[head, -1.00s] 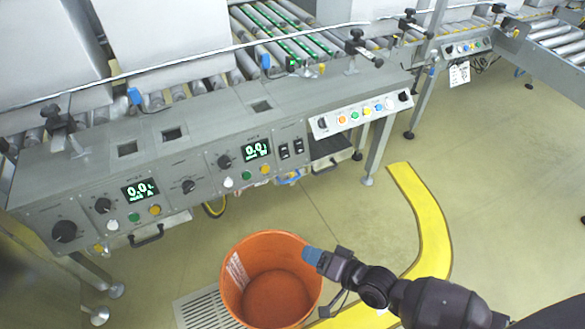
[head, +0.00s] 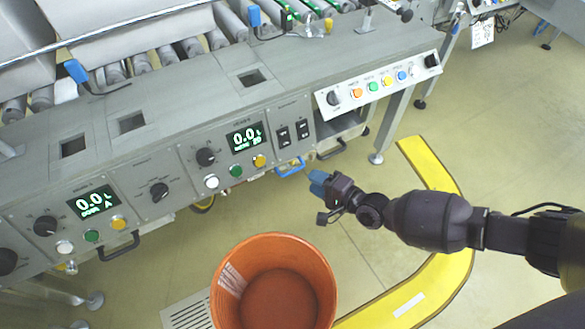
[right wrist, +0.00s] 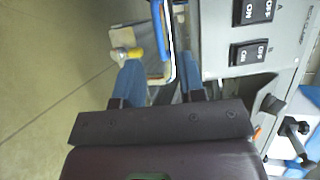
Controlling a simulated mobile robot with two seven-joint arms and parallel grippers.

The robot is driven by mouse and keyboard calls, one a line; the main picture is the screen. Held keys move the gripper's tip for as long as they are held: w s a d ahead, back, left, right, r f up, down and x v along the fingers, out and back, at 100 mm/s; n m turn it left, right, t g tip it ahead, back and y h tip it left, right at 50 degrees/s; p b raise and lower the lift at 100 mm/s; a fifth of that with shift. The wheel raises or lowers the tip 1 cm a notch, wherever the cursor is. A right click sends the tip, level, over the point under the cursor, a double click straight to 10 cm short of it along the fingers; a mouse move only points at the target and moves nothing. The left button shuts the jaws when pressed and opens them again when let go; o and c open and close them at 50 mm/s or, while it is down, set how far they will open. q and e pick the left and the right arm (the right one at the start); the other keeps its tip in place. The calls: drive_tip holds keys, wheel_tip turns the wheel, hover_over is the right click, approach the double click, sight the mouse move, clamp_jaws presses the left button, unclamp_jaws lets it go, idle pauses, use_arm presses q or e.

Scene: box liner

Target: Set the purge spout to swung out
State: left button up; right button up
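A blue bent bar (head: 290,168) hangs under the front edge of the console, below the black switches; it looks like the purge spout, though no label on it can be read. In the right wrist view the blue bar (right wrist: 160,35) shows just beyond the gap between my fingers, with a yellow-tipped fitting (right wrist: 128,53) to its left. My right gripper (head: 317,182) is close to the bar's right side in the head view. Its blue fingers (right wrist: 160,82) are apart with nothing visibly held. My left gripper is not in view.
The grey console (head: 175,150) with knobs and displays fills the left and middle. An orange bin (head: 228,285) stands on the floor below. A black handle (head: 119,248) sticks out at the lower left.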

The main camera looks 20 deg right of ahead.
sight(293, 170)
drive_tip(key=shift+b+x, duration=1)
drive_tip(key=shift+x, duration=3.2)
drive_tip(key=shift+f, duration=0.15)
clamp_jaws()
